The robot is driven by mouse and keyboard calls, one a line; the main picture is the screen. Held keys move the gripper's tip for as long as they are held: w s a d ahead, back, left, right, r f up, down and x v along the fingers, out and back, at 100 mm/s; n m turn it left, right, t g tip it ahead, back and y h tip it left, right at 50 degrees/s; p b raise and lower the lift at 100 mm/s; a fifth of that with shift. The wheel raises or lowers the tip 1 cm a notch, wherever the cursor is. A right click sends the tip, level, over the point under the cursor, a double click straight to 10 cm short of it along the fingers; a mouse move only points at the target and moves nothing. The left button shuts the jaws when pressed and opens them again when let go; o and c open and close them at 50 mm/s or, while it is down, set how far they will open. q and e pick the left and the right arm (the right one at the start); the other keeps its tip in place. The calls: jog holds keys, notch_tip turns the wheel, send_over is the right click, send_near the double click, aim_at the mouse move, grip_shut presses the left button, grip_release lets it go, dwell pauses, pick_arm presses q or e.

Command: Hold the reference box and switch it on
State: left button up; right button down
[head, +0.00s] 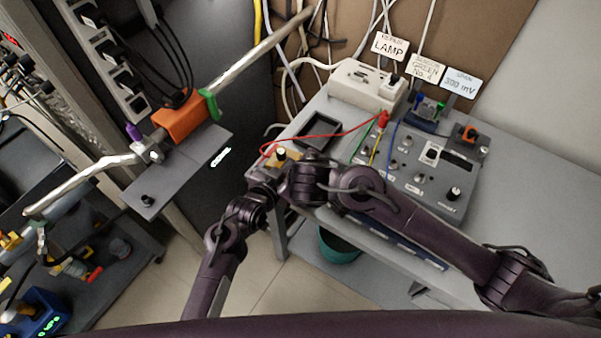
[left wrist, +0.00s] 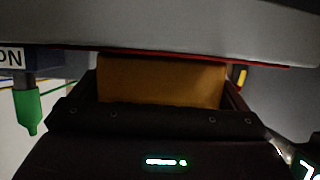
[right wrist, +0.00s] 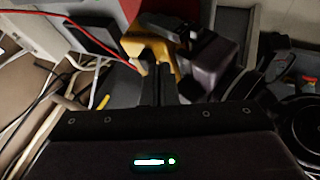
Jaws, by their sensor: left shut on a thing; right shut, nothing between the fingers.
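The reference box, a small yellow-orange block (head: 291,160), sits at the left edge of the bench, largely hidden by my grippers. A dark knob shows on top of it in the head view. My left gripper (head: 268,180) is shut on it; in the left wrist view the box (left wrist: 165,80) fills the space between the fingers. My right gripper (right wrist: 157,88) is shut and empty, its fingertips close beside the yellow box (right wrist: 158,52) and a pale knob-like part on it. I cannot tell whether they touch. The switch state is not clear.
A grey bench (head: 531,205) carries a control panel (head: 420,170), a pale power strip (head: 365,88) and label cards. A red cable (head: 330,136) loops near the box. A black tray (head: 317,130) lies behind it. A metal pipe in an orange clamp (head: 186,117) stands left.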

jog(key=shift+x, duration=0.95)
jog(key=shift+w+d, duration=0.35)
jog(key=shift+w, duration=0.25)
jog(key=shift+w+d, duration=0.4)
jog(key=shift+w, duration=0.25)
jog(key=v, duration=1)
jog(key=shift+a, duration=0.1)
